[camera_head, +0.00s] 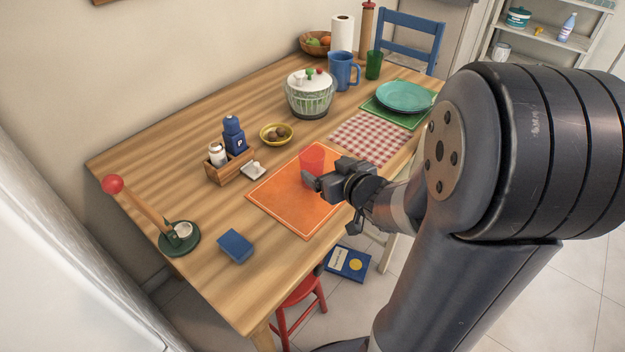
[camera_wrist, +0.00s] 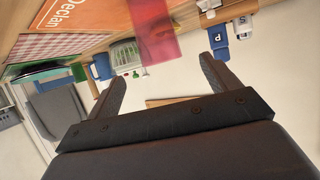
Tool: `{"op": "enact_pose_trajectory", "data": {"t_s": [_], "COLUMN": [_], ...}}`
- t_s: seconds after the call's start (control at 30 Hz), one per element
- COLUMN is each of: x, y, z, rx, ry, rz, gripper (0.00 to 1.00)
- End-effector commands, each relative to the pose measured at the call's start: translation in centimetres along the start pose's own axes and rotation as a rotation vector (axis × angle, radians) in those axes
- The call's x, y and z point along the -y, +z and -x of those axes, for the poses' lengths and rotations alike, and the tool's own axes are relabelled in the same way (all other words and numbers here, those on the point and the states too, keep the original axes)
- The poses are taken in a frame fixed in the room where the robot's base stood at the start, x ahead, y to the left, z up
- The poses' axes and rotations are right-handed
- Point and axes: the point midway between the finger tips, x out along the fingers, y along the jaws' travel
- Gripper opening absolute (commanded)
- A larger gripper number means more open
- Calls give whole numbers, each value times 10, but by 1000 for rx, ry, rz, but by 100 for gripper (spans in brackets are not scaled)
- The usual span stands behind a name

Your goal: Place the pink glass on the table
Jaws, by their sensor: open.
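The pink glass (camera_head: 312,160) is a see-through tumbler. It appears to stand upright on the orange placemat (camera_head: 276,198) on the wooden table (camera_head: 215,268). My gripper (camera_head: 311,181) is at the front of the glass and hides its lower part in the head view. In the wrist view, which is upside down, the pink glass (camera_wrist: 157,32) lies beyond the gap between my two spread fingers (camera_wrist: 161,72). The fingers are apart with nothing clamped between them. Whether one finger touches the glass cannot be told.
A yellow bowl (camera_head: 276,135), a wooden caddy (camera_head: 228,165) and a salad spinner (camera_head: 309,96) stand behind. A blue box (camera_head: 235,246) lies front left. A red stool (camera_head: 300,296) is below the edge.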

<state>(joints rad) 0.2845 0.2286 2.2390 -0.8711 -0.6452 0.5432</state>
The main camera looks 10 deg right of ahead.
Motion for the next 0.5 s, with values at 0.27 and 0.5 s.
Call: {"op": "enact_pose_trajectory", "data": {"t_s": [0.27, 0.5], "x": [1, 0], "y": [1, 0], "z": [-42, -61], "rx": [1, 1], "ry": [-2, -1], "rz": [0, 1], "gripper": [84, 84]}}
